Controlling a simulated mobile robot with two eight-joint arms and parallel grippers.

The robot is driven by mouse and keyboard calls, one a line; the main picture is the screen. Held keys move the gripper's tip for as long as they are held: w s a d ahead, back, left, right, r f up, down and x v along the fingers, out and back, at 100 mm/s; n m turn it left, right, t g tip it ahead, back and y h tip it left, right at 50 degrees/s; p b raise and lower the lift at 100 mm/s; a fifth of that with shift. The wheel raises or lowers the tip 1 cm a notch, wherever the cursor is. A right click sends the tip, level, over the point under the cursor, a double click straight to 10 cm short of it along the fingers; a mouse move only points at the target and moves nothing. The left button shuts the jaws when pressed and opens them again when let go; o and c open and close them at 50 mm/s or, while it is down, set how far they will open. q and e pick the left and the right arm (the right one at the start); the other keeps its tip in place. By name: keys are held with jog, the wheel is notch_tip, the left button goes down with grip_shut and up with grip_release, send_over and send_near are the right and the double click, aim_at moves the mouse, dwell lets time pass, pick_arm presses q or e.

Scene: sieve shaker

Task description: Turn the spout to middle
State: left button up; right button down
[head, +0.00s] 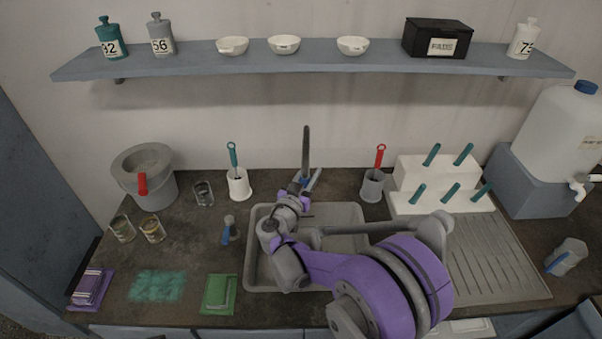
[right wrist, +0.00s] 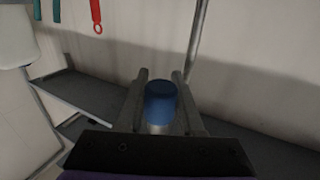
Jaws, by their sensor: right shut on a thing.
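The tap's grey spout post (head: 306,148) rises behind the sink (head: 254,250). In the right wrist view a thin grey pole (right wrist: 196,42) stands just beyond the fingers, seemingly the same post. My right gripper (head: 309,180) reaches over the sink to the base of the post. Its two grey fingers are shut on a blue cylindrical piece (right wrist: 160,103), which seems to be part of the tap. The arm hides most of the lower spout, so its exact angle cannot be told. My left gripper is out of view.
A white brush holder (head: 239,187) stands left of the tap and a grey one (head: 371,187) right of it. A white peg rack (head: 440,180) stands further right. A blue-handled brush (head: 229,231) is by the sink's left edge. A shelf (head: 310,62) runs above.

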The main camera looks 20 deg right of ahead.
jog(key=shift+d, duration=0.2)
dwell(0.3)
jog(key=c, duration=0.5)
grip_release()
jog(key=shift+c, duration=0.2)
jog(key=shift+a, duration=0.1)
jog(key=b+v, duration=0.1)
jog(key=v, duration=0.9)
jog(key=shift+s+a, duration=0.2)
jog(key=shift+s, duration=0.1)
jog(key=shift+d, duration=0.1)
